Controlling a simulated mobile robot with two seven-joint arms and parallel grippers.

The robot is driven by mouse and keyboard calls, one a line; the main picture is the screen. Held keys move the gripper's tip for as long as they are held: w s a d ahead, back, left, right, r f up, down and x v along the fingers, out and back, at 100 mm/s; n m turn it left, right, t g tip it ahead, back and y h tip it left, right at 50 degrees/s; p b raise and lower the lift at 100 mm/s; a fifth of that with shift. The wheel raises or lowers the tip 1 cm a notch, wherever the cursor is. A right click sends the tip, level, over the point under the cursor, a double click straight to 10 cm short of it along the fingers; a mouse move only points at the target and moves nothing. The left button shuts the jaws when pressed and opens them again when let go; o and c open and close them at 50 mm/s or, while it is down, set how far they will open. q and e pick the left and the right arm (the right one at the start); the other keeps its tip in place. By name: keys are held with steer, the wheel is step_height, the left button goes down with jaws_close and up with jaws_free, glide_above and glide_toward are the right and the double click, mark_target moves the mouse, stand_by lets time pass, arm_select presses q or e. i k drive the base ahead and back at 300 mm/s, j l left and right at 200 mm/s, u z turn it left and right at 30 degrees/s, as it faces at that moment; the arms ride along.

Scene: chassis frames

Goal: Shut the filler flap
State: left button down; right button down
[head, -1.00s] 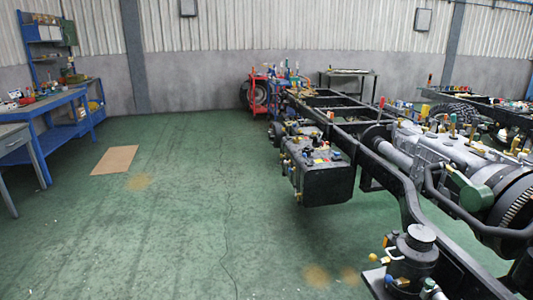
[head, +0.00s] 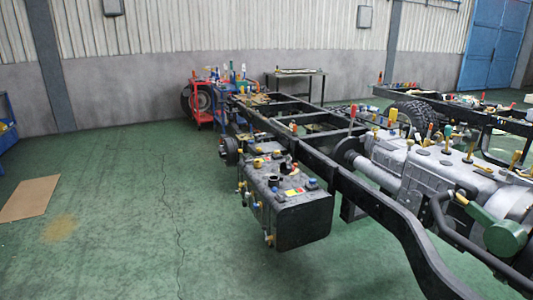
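A black box-shaped tank (head: 300,218) hangs on the near side of the chassis frame in the head view. Its top carries a dark round filler neck (head: 284,165) with a dark piece that seems to stand up beside it, and small yellow, red and blue parts. Whether that piece is the filler flap, and how far open it is, is too small to tell. Neither of my grippers is in the head view.
The black chassis rail (head: 375,198) runs from the back to the lower right, with a grey engine and gearbox (head: 430,170) beyond it. A red tool cart (head: 203,105) stands at the back. A flat brown sheet (head: 28,199) lies on the green floor. The floor left of the tank is clear.

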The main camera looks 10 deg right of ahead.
mark_target(438, 137)
steer(key=i+z, duration=0.4)
steer(key=i+j+z, duration=0.1)
steer(key=i+z, duration=0.3)
steer(key=i+j+z, duration=0.2)
steer(key=i+z, duration=0.2)
steer(key=i+j+z, duration=0.55)
steer(key=j+z, duration=0.25)
steer(key=i+j+z, duration=0.25)
steer(key=i+z, duration=0.2)
